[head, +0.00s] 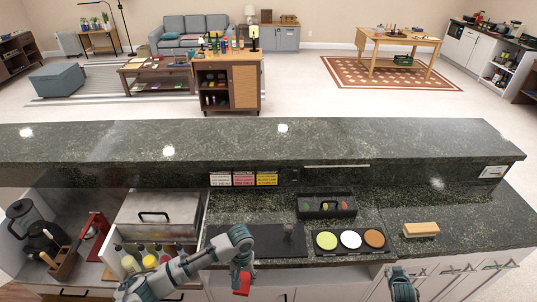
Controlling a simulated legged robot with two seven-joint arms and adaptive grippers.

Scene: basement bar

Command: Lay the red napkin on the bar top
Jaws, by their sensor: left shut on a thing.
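A small red piece, seemingly the red napkin (242,284), hangs at my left gripper (241,271). The gripper is shut on it, low in front of the counter's near edge. The napkin's full shape is too small to tell. The raised dark green stone bar top (330,137) runs across the view behind the lower counter. It is farther off and higher than the gripper. My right gripper (402,284) is at the bottom, right of centre, before the cabinet fronts. Its fingers are not clear.
The lower counter (460,222) holds a dark caddy (326,204), a tray of three coloured discs (350,241), a yellowish block (421,229) and a steel lidded box (155,215). Bottles (148,260) and a blender (25,222) stand left. The raised bar top looks clear.

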